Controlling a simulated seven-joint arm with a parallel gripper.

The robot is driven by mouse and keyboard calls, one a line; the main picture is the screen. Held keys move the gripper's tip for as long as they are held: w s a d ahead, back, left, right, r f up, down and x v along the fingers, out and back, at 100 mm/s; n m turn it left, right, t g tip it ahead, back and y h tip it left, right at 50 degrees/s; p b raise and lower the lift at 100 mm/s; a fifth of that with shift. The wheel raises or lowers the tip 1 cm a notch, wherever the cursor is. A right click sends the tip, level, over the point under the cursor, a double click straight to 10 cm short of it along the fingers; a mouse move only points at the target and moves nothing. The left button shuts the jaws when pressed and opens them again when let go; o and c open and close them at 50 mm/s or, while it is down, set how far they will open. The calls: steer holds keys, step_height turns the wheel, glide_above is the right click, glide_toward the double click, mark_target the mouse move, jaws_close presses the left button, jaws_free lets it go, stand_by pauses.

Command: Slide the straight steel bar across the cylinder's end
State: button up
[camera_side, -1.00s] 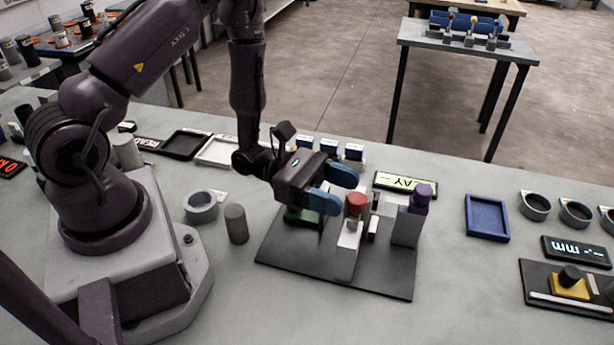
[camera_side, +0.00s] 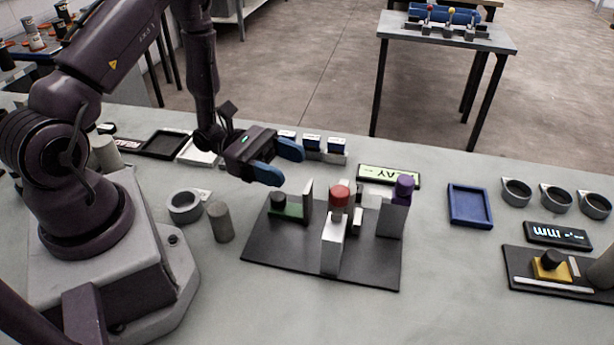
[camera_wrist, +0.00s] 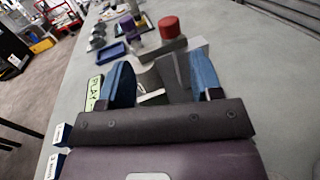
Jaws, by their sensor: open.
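A light grey bar (camera_side: 333,248) with a red knob (camera_side: 339,196) on top lies on the black base plate (camera_side: 285,258) in the side view. The red knob also shows in the wrist view (camera_wrist: 169,27), on the bar (camera_wrist: 172,46). A short grey cylinder (camera_wrist: 148,78) shows behind the bar in the wrist view; in the side view it is mostly hidden by the bar and knob. My gripper (camera_side: 278,163) is open and empty, above and to the left of the plate, apart from the bar. Its blue fingers frame the fixture in the wrist view.
A grey block with a purple knob (camera_side: 404,188) stands right of the bar. A green piece with a black knob (camera_side: 278,202) and an upright grey plate (camera_side: 307,201) stand left. A loose grey cylinder (camera_side: 219,222) and ring (camera_side: 185,206) are nearer my base. A blue tray (camera_side: 470,206) lies right.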

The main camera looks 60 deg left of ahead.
mark_target(340, 190)
steer(key=w+d+m+g, duration=0.1)
steer(key=d, duration=0.2)
steer(key=w+d+m+g+h, duration=0.1)
steer(key=w+d+g, duration=0.1)
steer(key=d, duration=0.2)
steer(key=w+d+g, duration=0.1)
steer(key=d+g, duration=0.1)
steer(key=d, duration=0.1)
steer(key=shift+w+d+m+h, duration=0.15)
steer(key=shift+w+m+h, duration=0.15)
steer(key=shift+m, duration=0.1)
